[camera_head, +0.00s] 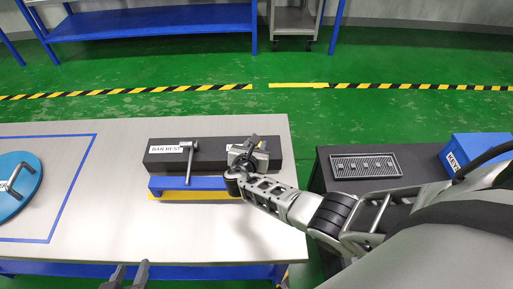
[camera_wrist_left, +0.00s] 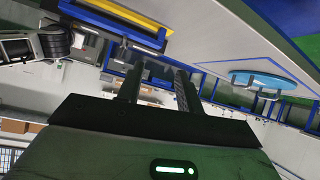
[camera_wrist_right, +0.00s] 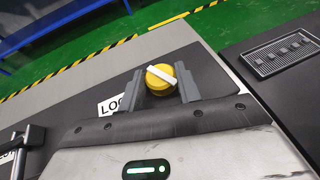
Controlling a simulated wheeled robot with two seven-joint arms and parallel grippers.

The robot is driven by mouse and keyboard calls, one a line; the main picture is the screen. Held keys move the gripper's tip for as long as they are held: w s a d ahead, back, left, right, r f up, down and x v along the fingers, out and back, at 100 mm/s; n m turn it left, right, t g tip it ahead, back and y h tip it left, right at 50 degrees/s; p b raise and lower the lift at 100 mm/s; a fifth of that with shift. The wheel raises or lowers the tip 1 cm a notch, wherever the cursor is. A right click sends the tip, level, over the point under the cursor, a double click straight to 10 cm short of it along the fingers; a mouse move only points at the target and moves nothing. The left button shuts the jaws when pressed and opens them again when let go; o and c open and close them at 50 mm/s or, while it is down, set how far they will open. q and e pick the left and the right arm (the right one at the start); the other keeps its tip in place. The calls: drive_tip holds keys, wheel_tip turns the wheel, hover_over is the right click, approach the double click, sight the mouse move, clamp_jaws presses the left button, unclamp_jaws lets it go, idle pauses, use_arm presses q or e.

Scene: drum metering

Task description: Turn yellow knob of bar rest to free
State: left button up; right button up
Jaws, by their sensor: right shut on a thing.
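The bar rest (camera_head: 215,160) is a dark block with a "BAR REST" label, a grey handle (camera_head: 188,160) and a blue strip in front, on the light table. In the right wrist view, the yellow knob (camera_wrist_right: 161,79) with a white pointer bar sits between the fingertips of my right gripper (camera_wrist_right: 161,85), which is shut on it. The pointer slants from upper left to lower right. The knob is hidden in the head view behind my right gripper (camera_head: 248,155). My left gripper (camera_head: 131,270) is open and empty at the table's front edge; its fingers stand apart in the left wrist view (camera_wrist_left: 155,85).
A label starting "LO" (camera_wrist_right: 113,106) is partly covered by a finger. A blue disc with a handle (camera_head: 14,185) lies at the left. A dark side table (camera_head: 330,185) holds a grey tray (camera_head: 366,156) and a blue bin (camera_head: 470,150) at the right.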

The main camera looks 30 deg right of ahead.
drive_tip(key=shift+w+a+f+m+g+h+b, duration=0.15)
drive_tip(key=shift+f+m+g+h+b, duration=0.15)
drive_tip(key=shift+m+g+h+b, duration=0.55)
drive_tip(key=m+g+h+b, duration=0.1)
drive_tip(key=m+g+b, duration=0.1)
drive_tip(key=b, duration=0.1)
drive_tip(key=shift+w, duration=0.1)
drive_tip(key=shift+r+m+g+h+b, duration=0.15)
drive_tip(key=shift+m+g+h+b, duration=0.3)
drive_tip(key=shift+m+g+b, duration=0.45)
use_arm(q)
drive_tip(key=f, duration=0.3)
drive_tip(key=shift+d+t+b, duration=0.3)
drive_tip(key=shift+t, duration=0.1)
drive_tip(key=shift+s+r, duration=0.1)
use_arm(e)
drive_tip(key=shift+w+r+m+g+h, duration=0.1)
drive_tip(key=shift+r+m+g+h, duration=0.15)
drive_tip(key=shift+m+h, duration=0.1)
drive_tip(key=o, duration=1)
drive_tip(key=shift+c, duration=0.2)
drive_tip(key=shift+a, duration=0.1)
